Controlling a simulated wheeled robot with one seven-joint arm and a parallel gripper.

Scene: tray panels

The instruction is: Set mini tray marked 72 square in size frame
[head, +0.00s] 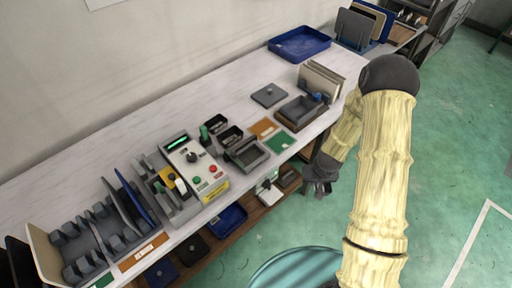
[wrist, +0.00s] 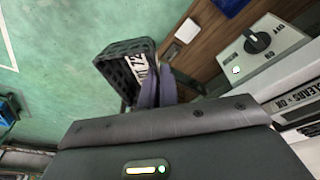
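My gripper (head: 318,178) is off the front edge of the bench, over the floor side. In the wrist view its two grey fingers (wrist: 157,86) are close together at the side of a small black perforated tray, the mini tray (wrist: 112,68). The tray bears a white label that seems to read 72, partly hidden by the fingers. It appears gripped and tilted, clear of the bench. In the head view it is too dark and small to tell from the gripper. A grey open frame (head: 233,153) on the bench may be the size frame; I cannot tell surely.
A control box (head: 189,163) with buttons and a knob stands mid-bench. A brown-edged tray (head: 281,117) and upright panels (head: 322,75) stand nearer my arm. A blue tray (head: 301,57) is at the back. Racks (head: 80,255) fill the left end. Bare bench lies along the wall.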

